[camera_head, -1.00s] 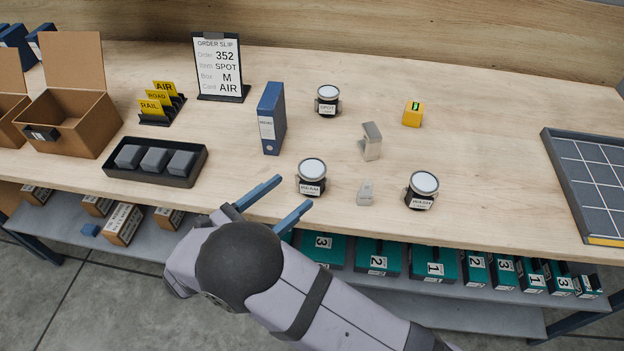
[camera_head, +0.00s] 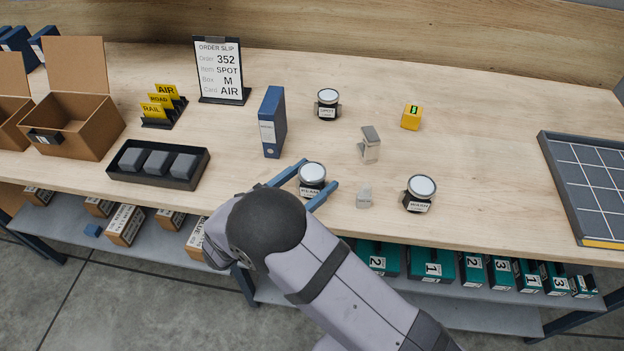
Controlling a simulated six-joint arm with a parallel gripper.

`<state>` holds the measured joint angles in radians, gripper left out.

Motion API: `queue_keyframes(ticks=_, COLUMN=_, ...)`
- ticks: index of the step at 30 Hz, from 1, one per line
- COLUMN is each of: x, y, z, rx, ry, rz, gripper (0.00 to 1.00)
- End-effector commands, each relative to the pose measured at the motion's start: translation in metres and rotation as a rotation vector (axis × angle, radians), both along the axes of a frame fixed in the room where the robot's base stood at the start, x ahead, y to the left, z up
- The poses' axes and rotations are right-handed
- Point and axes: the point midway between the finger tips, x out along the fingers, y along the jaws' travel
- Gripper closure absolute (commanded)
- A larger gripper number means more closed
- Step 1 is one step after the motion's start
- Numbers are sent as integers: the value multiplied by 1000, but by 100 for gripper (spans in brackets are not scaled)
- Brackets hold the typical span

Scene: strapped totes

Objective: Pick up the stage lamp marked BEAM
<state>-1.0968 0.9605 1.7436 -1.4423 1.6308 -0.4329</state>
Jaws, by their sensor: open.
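The stage lamp marked BEAM (camera_head: 312,176) stands on the table near its front edge, a short black body with a pale round lens on top and a white label in front. My gripper (camera_head: 318,182) is open, its two blue fingers on either side of this lamp, one at its left and one at its right. I cannot tell whether the fingers touch it. The lamp marked SPOT (camera_head: 328,102) stands farther back. The lamp marked WASH (camera_head: 420,192) stands to the right.
Two grey metal pieces, a taller one (camera_head: 369,144) and a small one (camera_head: 364,195), stand right of the BEAM lamp. A blue binder (camera_head: 272,122) stands behind left. A black tray (camera_head: 193,180) with grey blocks lies left. A yellow device (camera_head: 411,117) sits at the back right.

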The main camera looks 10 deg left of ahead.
Motion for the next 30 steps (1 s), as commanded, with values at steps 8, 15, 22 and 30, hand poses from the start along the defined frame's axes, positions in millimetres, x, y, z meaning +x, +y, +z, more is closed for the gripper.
queue_keyframes(ticks=8, x=27, y=-20, z=1, rx=-2, ry=1, rz=-1, gripper=35)
queue_keyframes(ticks=15, x=32, y=-23, z=0, rx=-1, ry=1, rz=0, gripper=35)
queue_keyframes(ticks=22, x=31, y=-22, z=0, rx=-1, ry=1, rz=0, gripper=69)
queue_keyframes(ticks=30, x=31, y=-22, z=1, rx=-1, ry=-1, rz=0, gripper=80)
